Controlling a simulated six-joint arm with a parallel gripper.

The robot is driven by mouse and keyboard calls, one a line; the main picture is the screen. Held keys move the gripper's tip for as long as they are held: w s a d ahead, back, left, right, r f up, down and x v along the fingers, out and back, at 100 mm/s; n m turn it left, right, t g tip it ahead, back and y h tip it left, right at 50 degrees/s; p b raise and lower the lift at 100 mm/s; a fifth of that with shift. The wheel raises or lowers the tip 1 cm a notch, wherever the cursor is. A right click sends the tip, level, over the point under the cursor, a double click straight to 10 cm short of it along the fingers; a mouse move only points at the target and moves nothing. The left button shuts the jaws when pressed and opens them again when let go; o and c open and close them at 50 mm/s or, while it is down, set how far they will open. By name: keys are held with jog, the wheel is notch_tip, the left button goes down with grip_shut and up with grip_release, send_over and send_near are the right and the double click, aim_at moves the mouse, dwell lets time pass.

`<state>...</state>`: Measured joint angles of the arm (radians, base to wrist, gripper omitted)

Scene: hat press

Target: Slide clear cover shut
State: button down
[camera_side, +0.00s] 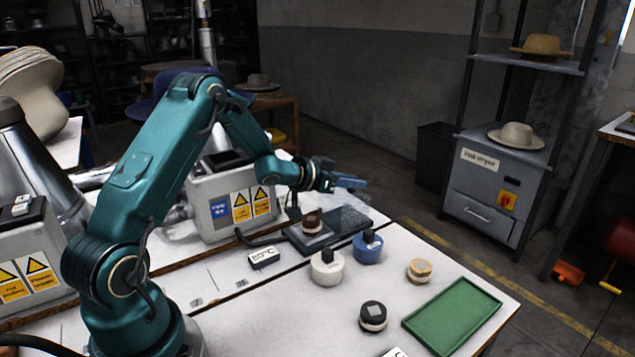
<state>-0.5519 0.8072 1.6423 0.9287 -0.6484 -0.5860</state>
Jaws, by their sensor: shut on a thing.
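My gripper (350,182), with blue fingers, reaches out to the right above the far part of a dark flat base (351,222). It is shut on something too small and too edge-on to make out. A grey, smooth square patch (314,239) lies on the near left part of the base. A brown-topped dark round piece (312,221) stands beside it.
A white pot (327,269) and a blue pot (367,249), both with black knobs, stand in front of the base. A tan round piece (419,270), a black-topped one (373,316) and a green tray (452,316) are nearer. A grey box (225,212) with warning labels stands left.

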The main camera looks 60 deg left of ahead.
dwell(0.3)
jog(key=s, duration=0.9)
jog(key=shift+s, duration=0.15)
jog(key=c, duration=0.8)
grip_release()
jog(key=v, duration=0.5)
